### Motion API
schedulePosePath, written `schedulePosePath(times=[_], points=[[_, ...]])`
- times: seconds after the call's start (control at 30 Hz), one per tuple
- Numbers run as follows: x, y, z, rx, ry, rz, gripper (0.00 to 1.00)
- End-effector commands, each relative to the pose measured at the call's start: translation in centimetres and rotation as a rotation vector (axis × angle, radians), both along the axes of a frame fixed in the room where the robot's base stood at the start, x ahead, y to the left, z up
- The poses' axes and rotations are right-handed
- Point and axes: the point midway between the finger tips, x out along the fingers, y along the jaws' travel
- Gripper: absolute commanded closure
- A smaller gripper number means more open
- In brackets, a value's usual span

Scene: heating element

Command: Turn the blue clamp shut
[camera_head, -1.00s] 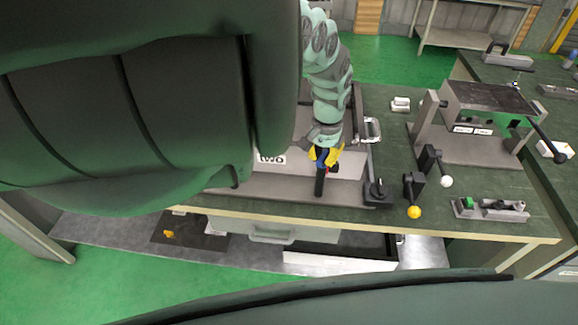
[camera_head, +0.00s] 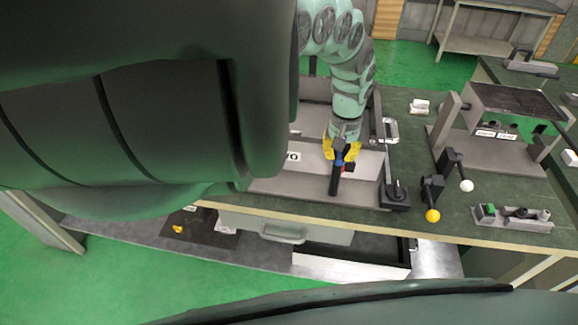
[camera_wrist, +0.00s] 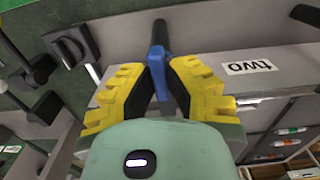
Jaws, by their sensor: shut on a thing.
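The blue clamp (camera_wrist: 157,56) has a blue body and a dark handle (camera_wrist: 160,32) that points away from my gripper in the wrist view. In the head view the dark handle (camera_head: 335,180) points toward the front edge of the fixture, with a bit of blue at its upper end. My gripper (camera_wrist: 160,90) has yellow fingers on both sides of the blue part and is shut on it. In the head view my gripper (camera_head: 341,152) is at the top of the handle, and its fingers partly hide the clamp.
A black rotary switch (camera_head: 396,195) stands right of the clamp. Levers with a yellow knob (camera_head: 432,216) and a white knob (camera_head: 466,186) stand farther right. A metal handle (camera_head: 389,130) is behind.

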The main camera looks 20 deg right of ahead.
Motion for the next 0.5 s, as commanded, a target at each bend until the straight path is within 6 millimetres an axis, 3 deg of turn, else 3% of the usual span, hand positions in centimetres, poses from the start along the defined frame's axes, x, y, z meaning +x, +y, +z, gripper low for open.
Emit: schedulePosePath(times=[0.2,0.23,0.5], points=[[0.03,-0.04,-0.07,-0.002,-0.001,0.001,1.0],[0.03,-0.04,-0.07,-0.002,-0.001,0.001,0.83],[0.01,-0.02,-0.03,-0.001,0.0,0.0,0.56]])
